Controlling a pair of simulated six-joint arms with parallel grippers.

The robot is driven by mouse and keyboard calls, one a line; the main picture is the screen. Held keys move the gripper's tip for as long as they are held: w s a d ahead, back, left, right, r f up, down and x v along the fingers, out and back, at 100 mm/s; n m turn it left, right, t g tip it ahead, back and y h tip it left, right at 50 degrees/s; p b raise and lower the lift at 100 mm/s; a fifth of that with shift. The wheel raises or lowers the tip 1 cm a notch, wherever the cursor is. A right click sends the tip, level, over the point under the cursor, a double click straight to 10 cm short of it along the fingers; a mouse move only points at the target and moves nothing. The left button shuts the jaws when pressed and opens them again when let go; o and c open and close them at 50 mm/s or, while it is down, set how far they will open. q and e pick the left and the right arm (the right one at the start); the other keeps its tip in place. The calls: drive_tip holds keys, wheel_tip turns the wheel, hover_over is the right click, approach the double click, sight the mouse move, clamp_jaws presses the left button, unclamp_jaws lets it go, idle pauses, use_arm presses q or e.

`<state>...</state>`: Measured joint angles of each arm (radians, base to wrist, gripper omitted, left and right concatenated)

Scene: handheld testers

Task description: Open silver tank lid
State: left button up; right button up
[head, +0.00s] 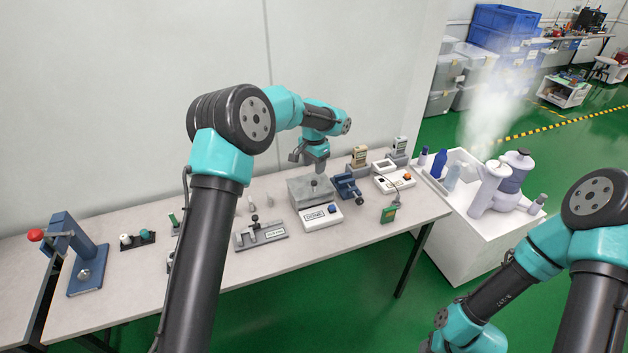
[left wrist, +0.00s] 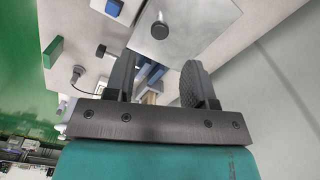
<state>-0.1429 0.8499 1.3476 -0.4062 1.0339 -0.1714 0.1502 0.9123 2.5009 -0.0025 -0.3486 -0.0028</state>
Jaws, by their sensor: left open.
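The silver tank (head: 311,193) is a grey metal box on the table, with a small dark knob on its flat lid. My left gripper (head: 309,161) is above the tank, and its fingers look open and empty. In the left wrist view the lid (left wrist: 190,22) fills the top, with the round dark knob (left wrist: 160,30) beyond the open fingers. The knob is not between the fingers. The lid looks shut. My right arm shows at lower right in the head view, but its gripper is out of view.
A white tester with a blue button (head: 321,217) stands in front of the tank. A blue vise-like tester (head: 347,187) is close on its right. A grey plate fixture (head: 262,235) lies to the left. A white cart with a steaming humidifier (head: 490,190) stands at right.

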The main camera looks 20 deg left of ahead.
sight(314, 182)
use_arm(q)
wheel_tip(314, 182, down, 7)
drive_tip(key=shift+r, duration=0.1)
drive_tip(key=shift+c, duration=0.3)
clamp_jaws()
idle(0.4)
